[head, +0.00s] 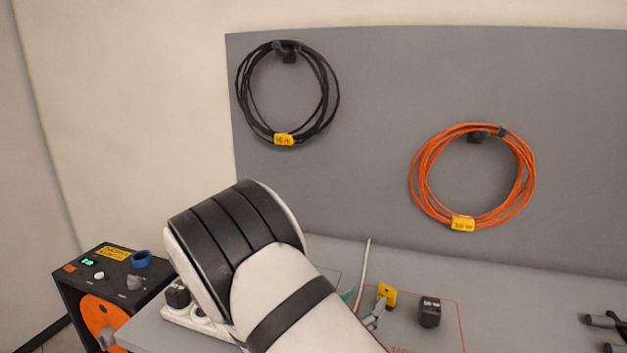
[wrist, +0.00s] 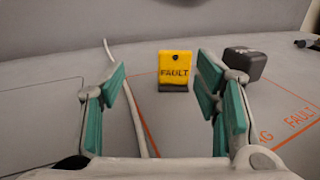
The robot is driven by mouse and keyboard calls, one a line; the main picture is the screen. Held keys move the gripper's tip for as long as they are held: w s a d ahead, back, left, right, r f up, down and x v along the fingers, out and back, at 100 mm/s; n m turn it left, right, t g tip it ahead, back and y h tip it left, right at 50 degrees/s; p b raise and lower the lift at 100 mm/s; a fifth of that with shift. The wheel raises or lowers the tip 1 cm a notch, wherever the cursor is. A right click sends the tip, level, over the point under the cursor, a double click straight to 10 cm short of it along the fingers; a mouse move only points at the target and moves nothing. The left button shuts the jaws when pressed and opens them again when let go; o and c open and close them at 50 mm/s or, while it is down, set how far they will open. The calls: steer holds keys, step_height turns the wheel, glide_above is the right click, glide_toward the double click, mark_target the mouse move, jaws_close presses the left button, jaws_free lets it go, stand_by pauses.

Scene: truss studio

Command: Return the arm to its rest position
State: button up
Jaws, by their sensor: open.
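My arm crosses the lower middle of the head view as white and black links. In the head view my gripper (head: 372,312) is mostly hidden behind the arm, with a green-padded finger showing near the yellow tag. In the wrist view my gripper (wrist: 160,82) is open, its two green-padded fingers spread wide with nothing between the pads. A yellow FAULT tag (wrist: 174,66) stands upright in a dark base just beyond the fingertips. The tag also shows in the head view (head: 387,294).
A black block (head: 429,312) sits right of the tag, inside an orange outline on the grey table (head: 500,300). A pale cable (head: 362,272) lies left of the tag. Black (head: 327,100) and orange (head: 421,180) cable coils hang on the grey panel. A control box (head: 110,285) stands at left.

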steer(key=shift+w, duration=0.2)
steer(key=shift+w+d+r, duration=0.1)
steer(key=shift+w+d, duration=0.05)
steer(key=shift+d, duration=0.1)
steer(key=shift+s+d+r+m+g, duration=0.2)
steer(key=shift+r+m+g, duration=0.1)
steer(key=shift+s+d+r+m+g+h, duration=0.15)
steer(key=shift+d+r+m+g+h, duration=0.15)
steer(key=shift+d+m+h, duration=0.15)
steer(key=s+d+r+m+g+y+p, duration=0.1)
steer(key=s+d+r+m+g, duration=1.05)
steer(key=s+d+m, duration=0.35)
steer(key=s+a+r+m+t+y+p, duration=0.1)
steer(key=s+a+r+m+y, duration=0.3)
steer(key=s, duration=0.5)
steer(key=s+a+r+m+t+y+p, duration=0.1)
steer(key=s+a+r+m+y, duration=0.3)
steer(key=s, duration=0.5)
step_height(320, 180, up, 2)
steer(key=m+t+y, duration=0.1)
steer(key=m+y, duration=0.2)
